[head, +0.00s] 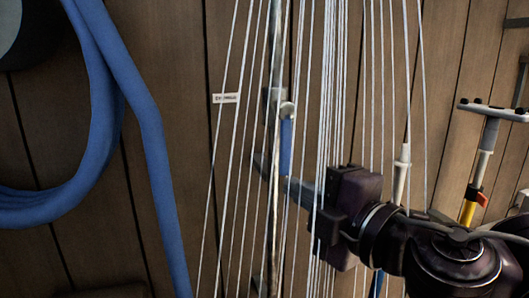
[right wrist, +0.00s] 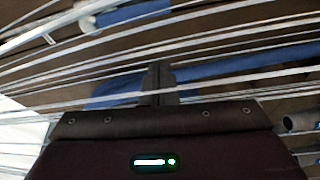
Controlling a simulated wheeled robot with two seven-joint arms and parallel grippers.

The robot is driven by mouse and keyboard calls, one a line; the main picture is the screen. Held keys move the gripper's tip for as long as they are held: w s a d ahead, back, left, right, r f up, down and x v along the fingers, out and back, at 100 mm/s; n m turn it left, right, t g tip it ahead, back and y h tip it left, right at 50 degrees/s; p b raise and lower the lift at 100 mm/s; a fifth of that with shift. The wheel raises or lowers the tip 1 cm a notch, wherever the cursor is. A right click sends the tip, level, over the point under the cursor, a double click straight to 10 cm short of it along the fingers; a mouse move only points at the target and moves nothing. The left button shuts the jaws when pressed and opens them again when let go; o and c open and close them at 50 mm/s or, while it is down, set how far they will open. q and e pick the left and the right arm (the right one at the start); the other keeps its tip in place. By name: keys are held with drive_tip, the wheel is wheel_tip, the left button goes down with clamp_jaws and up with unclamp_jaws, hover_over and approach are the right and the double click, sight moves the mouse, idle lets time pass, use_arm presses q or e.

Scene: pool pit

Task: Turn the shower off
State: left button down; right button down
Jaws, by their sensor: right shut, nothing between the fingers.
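The shower's blue lever (head: 286,145) hangs down from a grey valve fitting (head: 287,108) on the wooden wall, in the middle of the head view. Thin white water streams run down in front of and around it. My right gripper (head: 272,172) comes in from the right with its fingers shut and empty. Its tips appear just below the lever's lower end; I cannot tell whether they touch it. In the right wrist view the shut fingers (right wrist: 160,82) point away among the streams, with blue shapes behind them. My left gripper is out of view.
A thick blue hose (head: 150,130) hangs in a loop at the left. A small white label (head: 226,98) is on the wall left of the valve. A pole with a yellow section (head: 468,212) stands at the right.

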sight(283, 159)
drive_tip(key=w+a+r+n, duration=0.1)
drive_tip(key=w+a, duration=0.5)
drive_tip(key=w, duration=0.2)
drive_tip(key=d+p, duration=0.1)
drive_tip(key=d, duration=0.3)
drive_tip(key=shift+r, duration=0.2)
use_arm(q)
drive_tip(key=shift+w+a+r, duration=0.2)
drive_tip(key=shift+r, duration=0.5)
use_arm(e)
drive_tip(key=shift+w+a, duration=0.1)
drive_tip(key=shift+a, duration=0.15)
use_arm(q)
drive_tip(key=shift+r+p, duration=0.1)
drive_tip(key=shift+p, duration=0.2)
use_arm(e)
drive_tip(key=shift+d+n, duration=0.25)
drive_tip(key=shift+n, duration=0.15)
